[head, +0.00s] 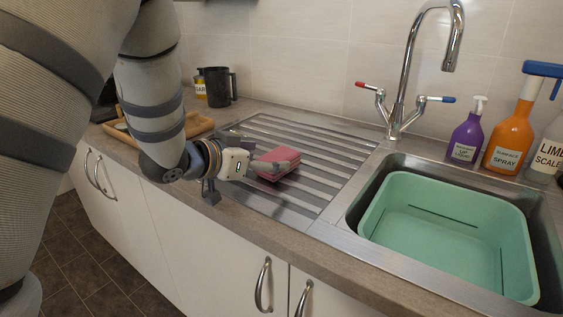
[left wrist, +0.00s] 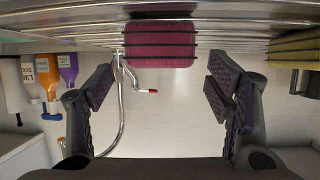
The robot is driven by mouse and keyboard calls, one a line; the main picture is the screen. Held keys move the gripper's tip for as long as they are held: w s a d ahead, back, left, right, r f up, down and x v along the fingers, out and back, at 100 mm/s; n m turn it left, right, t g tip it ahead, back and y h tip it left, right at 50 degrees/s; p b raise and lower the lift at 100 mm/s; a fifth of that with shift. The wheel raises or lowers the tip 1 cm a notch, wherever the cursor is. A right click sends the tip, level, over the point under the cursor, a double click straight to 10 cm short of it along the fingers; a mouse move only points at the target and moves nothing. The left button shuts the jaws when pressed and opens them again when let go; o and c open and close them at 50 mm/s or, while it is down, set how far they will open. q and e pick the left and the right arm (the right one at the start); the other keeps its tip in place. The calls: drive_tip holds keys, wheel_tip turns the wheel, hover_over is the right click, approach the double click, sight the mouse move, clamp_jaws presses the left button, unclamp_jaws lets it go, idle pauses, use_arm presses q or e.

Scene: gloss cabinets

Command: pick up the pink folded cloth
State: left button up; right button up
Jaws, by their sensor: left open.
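The pink folded cloth (head: 281,163) lies on the ribbed metal draining board (head: 318,150), left of the sink. My left gripper (head: 262,165) is close beside it, with its fingers pointing at the cloth and partly in front of it. In the left wrist view, the gripper (left wrist: 158,92) is open, with dark padded fingers wide apart and nothing between them. The cloth (left wrist: 160,43) shows there at the top middle, between the lines of the two fingers and beyond their tips. I cannot tell whether a finger touches it. My right gripper is not in view.
A green basin (head: 445,215) sits in the sink, below a tall tap (head: 410,80). Purple (head: 466,137) and orange (head: 510,130) spray bottles stand behind it. A wooden tray (head: 199,125) and dark mug (head: 220,87) are at the left. Cabinet handles (head: 263,285) jut out below the counter.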

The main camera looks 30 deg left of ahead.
sight(276, 156)
use_arm(q)
drive_tip(key=b+x, duration=0.1)
drive_tip(key=x, duration=0.4)
drive_tip(key=shift+w+d, duration=0.1)
drive_tip(key=shift+w, duration=0.05)
drive_tip(key=shift+r, duration=0.15)
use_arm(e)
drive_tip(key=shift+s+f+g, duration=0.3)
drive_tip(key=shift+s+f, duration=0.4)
use_arm(q)
drive_tip(key=c, duration=1.1)
drive_tip(key=shift+c, duration=0.2)
